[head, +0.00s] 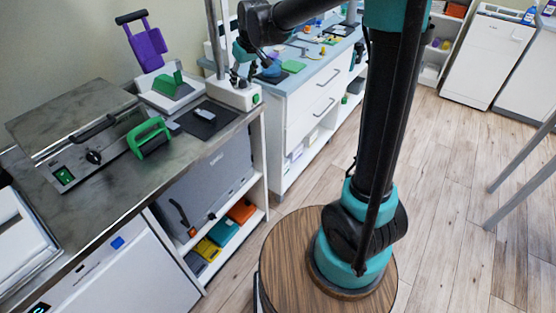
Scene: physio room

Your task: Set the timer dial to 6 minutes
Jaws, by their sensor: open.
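The dial's marks and setting are too small to read. My gripper (254,72) hangs at the upper middle, well to the right of the dial and apart from it. It is open, small and dark in this view, and I see nothing held in it.
A green-handled tool (149,137) stands close to the right of the appliance. A blue-topped cabinet (306,100) stands behind.

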